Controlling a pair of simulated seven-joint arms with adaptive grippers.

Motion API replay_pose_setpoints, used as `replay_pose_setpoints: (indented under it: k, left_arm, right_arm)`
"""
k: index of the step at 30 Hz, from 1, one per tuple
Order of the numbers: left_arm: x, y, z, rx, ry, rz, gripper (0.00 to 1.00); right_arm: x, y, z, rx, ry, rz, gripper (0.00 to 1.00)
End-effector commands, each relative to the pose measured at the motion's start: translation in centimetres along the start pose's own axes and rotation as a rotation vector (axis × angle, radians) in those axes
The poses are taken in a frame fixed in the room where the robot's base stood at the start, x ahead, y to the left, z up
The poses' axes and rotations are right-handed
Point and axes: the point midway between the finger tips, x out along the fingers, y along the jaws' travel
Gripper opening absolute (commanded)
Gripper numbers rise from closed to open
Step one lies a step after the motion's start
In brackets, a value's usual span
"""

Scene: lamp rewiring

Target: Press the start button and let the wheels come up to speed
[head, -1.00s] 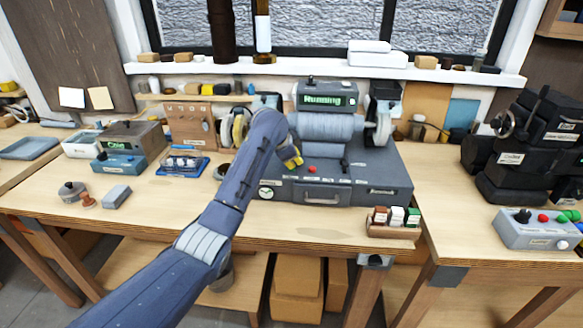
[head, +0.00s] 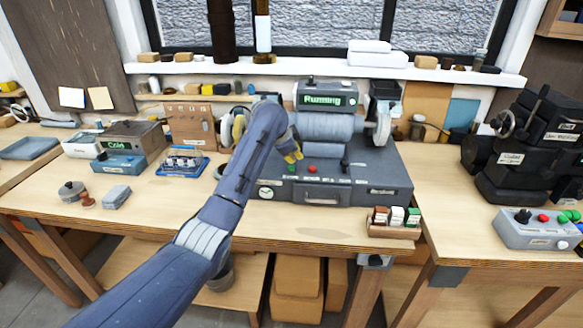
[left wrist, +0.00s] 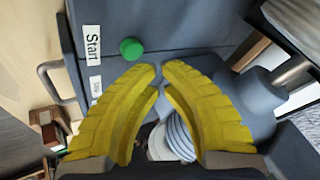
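The grey grinding machine (head: 375,160) stands on the bench, and its green display (head: 323,100) reads "Running". A pale wheel (head: 383,124) is on its right side. Another wheel (head: 238,128) on the left is partly hidden behind my arm. Whether they spin cannot be told. The green start button (head: 291,168) is on the machine's front, beside a red button (head: 312,169). The left wrist view shows the green button (left wrist: 131,49) beside the "Start" label. My left gripper (head: 294,157) is just above the green button, apart from it, its yellow fingertips (left wrist: 161,68) together and empty. My right gripper is out of view.
A small rack of coloured blocks (head: 394,230) sits at the bench's front right. A control box (head: 540,229) and dark machine (head: 525,150) are further right. A blue tray (head: 182,163) lies left of my arm. Front bench space is mostly clear.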

Motion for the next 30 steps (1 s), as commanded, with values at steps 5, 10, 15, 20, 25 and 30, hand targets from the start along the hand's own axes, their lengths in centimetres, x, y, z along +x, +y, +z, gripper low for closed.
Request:
replay_pose_setpoints:
  k: [5,10,15,20,25,30]
  left_arm:
    - [-1.2,-0.7,-0.8,0.000,0.002,-0.003,0.00]
    - [-2.3,-1.3,-1.3,0.000,0.002,-0.002,0.00]
    - [-3.3,-1.8,-1.8,-0.001,0.002,-0.002,0.00]
    - [-3.7,-2.0,-2.0,0.000,0.001,0.000,0.00]
    - [-3.8,-2.0,-2.1,0.000,0.001,0.000,0.00]
    - [-3.8,-2.0,-2.1,0.000,0.001,-0.001,0.00]
  right_arm:
    - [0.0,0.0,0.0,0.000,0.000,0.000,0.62]
    - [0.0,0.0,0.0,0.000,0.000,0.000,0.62]
    - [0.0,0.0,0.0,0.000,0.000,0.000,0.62]
    - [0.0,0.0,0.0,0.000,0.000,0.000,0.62]
    - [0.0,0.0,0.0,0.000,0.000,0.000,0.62]
    - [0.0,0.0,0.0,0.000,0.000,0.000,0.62]
